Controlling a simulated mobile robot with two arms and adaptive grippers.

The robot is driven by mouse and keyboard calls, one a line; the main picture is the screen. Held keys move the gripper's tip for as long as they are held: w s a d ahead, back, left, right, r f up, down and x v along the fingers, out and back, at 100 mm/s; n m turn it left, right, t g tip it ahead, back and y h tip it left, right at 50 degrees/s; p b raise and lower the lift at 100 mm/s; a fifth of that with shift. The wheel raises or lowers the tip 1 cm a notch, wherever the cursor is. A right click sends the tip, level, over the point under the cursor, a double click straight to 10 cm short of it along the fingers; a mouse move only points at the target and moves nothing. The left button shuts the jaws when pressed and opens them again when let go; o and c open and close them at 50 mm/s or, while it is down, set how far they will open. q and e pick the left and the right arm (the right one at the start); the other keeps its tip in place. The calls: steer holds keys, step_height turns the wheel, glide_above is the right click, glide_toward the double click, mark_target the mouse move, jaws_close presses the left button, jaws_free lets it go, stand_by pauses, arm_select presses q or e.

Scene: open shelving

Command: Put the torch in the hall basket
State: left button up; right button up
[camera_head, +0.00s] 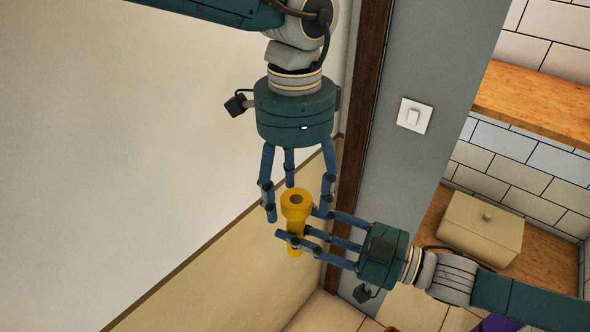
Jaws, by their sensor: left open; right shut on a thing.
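The torch (295,208) is yellow and held upright in mid-air, its wide end up. My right gripper (298,225), whose arm comes in from the right, is shut on the torch, with its fingers around the torch's lower body. My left gripper (298,205) comes down from above, and its open fingers stand around the torch's upper end. Whether the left fingers touch the torch I cannot tell. No basket is clearly visible in this view.
A wooden shelf (535,100) is on a tiled wall at right. Below it a lidded beige box (480,228) stands on a wooden surface (545,262). A light switch (413,115) is on the grey wall. A purple thing (497,324) shows at the bottom edge.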

arm_select(q)
steer(key=shift+f, duration=0.45)
steer(key=c, duration=1.3)
steer(key=shift+c, duration=0.5)
arm_select(e)
steer(key=o, duration=1.4)
